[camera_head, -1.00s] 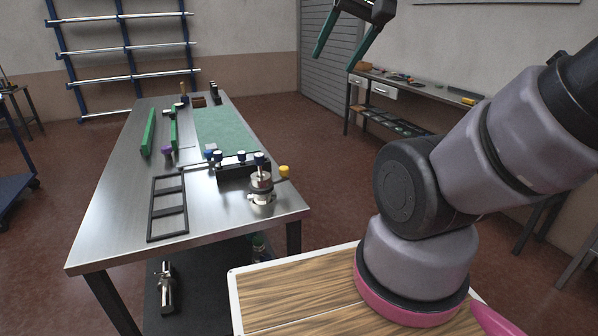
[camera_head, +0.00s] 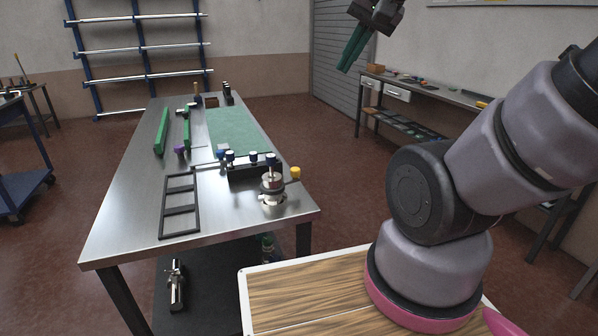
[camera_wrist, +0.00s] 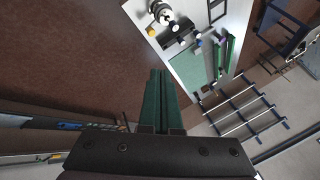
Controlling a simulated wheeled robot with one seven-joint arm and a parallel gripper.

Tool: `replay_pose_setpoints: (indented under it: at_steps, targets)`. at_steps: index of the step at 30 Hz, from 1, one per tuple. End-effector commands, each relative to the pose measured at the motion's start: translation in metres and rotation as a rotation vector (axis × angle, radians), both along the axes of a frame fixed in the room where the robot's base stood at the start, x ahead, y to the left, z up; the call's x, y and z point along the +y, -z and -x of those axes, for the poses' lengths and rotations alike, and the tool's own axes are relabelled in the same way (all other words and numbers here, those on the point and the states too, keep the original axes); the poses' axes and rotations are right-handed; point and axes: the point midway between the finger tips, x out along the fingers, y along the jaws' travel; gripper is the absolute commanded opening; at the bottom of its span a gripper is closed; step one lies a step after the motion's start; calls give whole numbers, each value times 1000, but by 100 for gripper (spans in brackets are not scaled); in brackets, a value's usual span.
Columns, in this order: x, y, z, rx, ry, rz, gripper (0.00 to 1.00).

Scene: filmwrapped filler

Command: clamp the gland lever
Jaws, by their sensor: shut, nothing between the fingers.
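A round metal fitting (camera_head: 272,195) stands at the near right corner of the steel table (camera_head: 125,215). A short lever with a yellow knob (camera_head: 295,173) sticks out from it to the right; I take this for the gland lever. The fitting (camera_wrist: 160,12) and yellow knob (camera_wrist: 152,31) also show at the top of the wrist view. My gripper (camera_head: 344,69) is raised high, beyond and to the right of the table, well apart from the lever. Its green fingers (camera_wrist: 158,72) are together and empty.
A black block with blue-topped knobs (camera_head: 245,172) stands close behind the fitting. A black frame (camera_head: 163,210), a green mat (camera_head: 238,132) and green bars (camera_head: 161,132) lie on the table. A workbench (camera_head: 430,94) runs along the right wall. Open floor lies between.

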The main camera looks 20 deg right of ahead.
Motion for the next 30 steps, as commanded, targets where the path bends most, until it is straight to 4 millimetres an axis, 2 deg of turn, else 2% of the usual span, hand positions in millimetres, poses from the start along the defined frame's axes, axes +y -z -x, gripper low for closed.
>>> replay_pose_setpoints:
  at_steps: [8,15,24,30]
  targets:
    - [6,50,-53,237,475,-326,0]
    - [11,108,-93,425,976,-545,0]
    - [11,189,-124,542,1618,-714,0]
    - [7,223,-132,536,1892,-770,0]
